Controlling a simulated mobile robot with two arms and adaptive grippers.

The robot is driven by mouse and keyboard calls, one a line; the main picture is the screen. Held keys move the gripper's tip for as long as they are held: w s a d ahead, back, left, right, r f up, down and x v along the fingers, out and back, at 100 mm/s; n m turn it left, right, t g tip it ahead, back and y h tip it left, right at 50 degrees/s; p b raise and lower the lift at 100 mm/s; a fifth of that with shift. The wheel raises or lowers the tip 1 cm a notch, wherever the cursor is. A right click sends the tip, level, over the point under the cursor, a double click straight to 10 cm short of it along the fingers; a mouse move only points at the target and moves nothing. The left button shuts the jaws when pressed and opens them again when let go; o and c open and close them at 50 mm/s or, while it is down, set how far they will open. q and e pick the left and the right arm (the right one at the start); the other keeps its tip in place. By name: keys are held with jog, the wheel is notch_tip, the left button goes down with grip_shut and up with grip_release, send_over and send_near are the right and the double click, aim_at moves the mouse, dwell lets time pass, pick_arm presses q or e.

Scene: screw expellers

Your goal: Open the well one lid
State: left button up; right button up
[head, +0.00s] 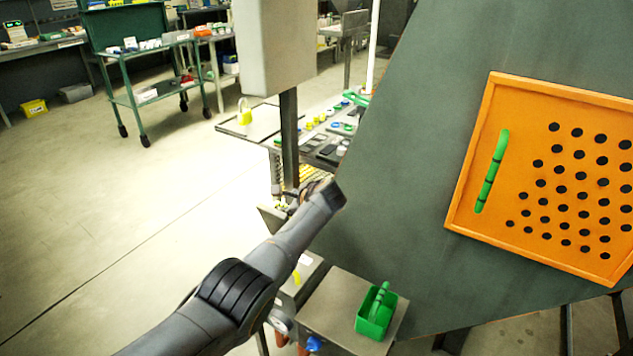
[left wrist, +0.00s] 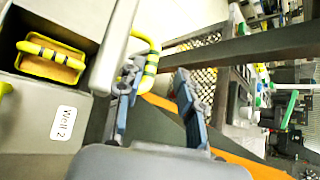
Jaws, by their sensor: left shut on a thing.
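My left gripper (head: 284,205) reaches to a machine with yellow parts behind a grey column in the head view. In the left wrist view, its fingers (left wrist: 158,92) are around a yellow handle with black bands (left wrist: 151,65), at the edge of a grey panel. Whether this handle belongs to the well one lid cannot be read, as no "Well 1" label shows. A label reading "Well 2" (left wrist: 62,123) is on the grey housing at left, below a yellow-rimmed recess with another yellow banded handle (left wrist: 52,50). My right gripper is not in view.
A grey column (head: 290,125) stands just behind my gripper. A large sloped grey-green panel with an orange perforated tray (head: 470,180) fills the right. A green caddy (head: 376,316) stands on a grey box below.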

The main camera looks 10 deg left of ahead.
pick_arm(q)
jog(key=s+d+r+p, duration=0.3)
jog(key=d+r+p, duration=0.5)
jog(key=p, duration=0.1)
jog(key=shift+d+r+t, duration=0.25)
jog(key=shift+r+t, duration=0.05)
jog(key=shift+r, duration=0.1)
dwell(0.5)
jog(key=shift+s, duration=0.1)
jog(key=v, duration=0.7)
jog(key=shift+r, duration=0.15)
jog(key=shift+s+d, duration=0.1)
